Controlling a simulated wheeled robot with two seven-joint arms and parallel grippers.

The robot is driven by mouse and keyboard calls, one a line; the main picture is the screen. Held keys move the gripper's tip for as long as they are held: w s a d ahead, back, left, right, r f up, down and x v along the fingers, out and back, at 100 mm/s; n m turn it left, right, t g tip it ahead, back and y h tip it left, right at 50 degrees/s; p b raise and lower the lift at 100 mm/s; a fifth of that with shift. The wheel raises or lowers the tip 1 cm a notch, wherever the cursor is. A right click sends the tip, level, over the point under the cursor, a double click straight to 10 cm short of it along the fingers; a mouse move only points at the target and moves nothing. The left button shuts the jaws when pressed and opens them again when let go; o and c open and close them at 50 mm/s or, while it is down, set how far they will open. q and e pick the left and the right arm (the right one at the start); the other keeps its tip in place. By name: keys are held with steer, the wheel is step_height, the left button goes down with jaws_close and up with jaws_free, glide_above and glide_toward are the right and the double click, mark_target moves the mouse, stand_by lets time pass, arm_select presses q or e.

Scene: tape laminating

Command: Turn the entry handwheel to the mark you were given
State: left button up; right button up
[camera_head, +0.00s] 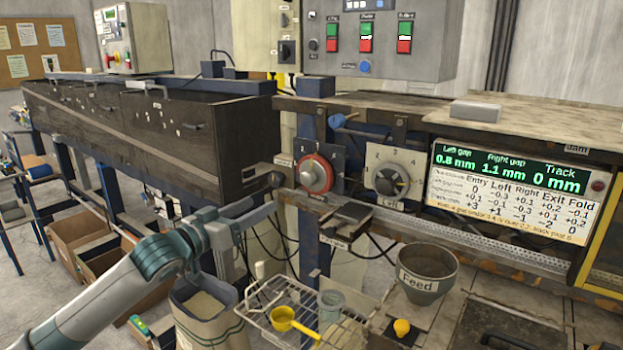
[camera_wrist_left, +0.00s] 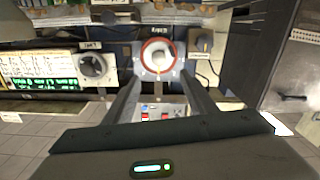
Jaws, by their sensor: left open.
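A red-rimmed round handwheel (camera_head: 316,174) with a grey hub sits on a numbered plate on the machine front; its name label is too small to read. A grey handwheel (camera_head: 392,180) is on the plate to its right. My left gripper (camera_head: 262,194) is left of the red-rimmed wheel in the head view, apart from it. In the left wrist view my gripper (camera_wrist_left: 159,76) has its two fingers spread and empty, and the red-rimmed wheel (camera_wrist_left: 158,56) shows beyond and between the tips. The grey wheel (camera_wrist_left: 93,66) is at left there. My right gripper is not in view.
A display panel (camera_head: 510,185) reads left gap 0.8 mm, right gap 1.1 mm, track 0 mm, above a correction table. Below are a feed hopper (camera_head: 422,280), a wire rack (camera_head: 285,303) with a yellow scoop (camera_head: 290,322), and a sack (camera_head: 205,310). A dark cabinet (camera_head: 150,120) stands left.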

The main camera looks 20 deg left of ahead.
arm_select(q)
steer(key=p, duration=0.7)
glide_toward(305, 180)
steer(key=x, duration=0.6)
steer(key=shift+w+d+r, duration=0.1)
steer(key=shift+w+d, duration=0.05)
steer(key=shift+w, duration=0.2)
steer(key=shift+w+d, duration=0.25)
steer(key=shift+w, duration=0.35)
steer(key=c, duration=1)
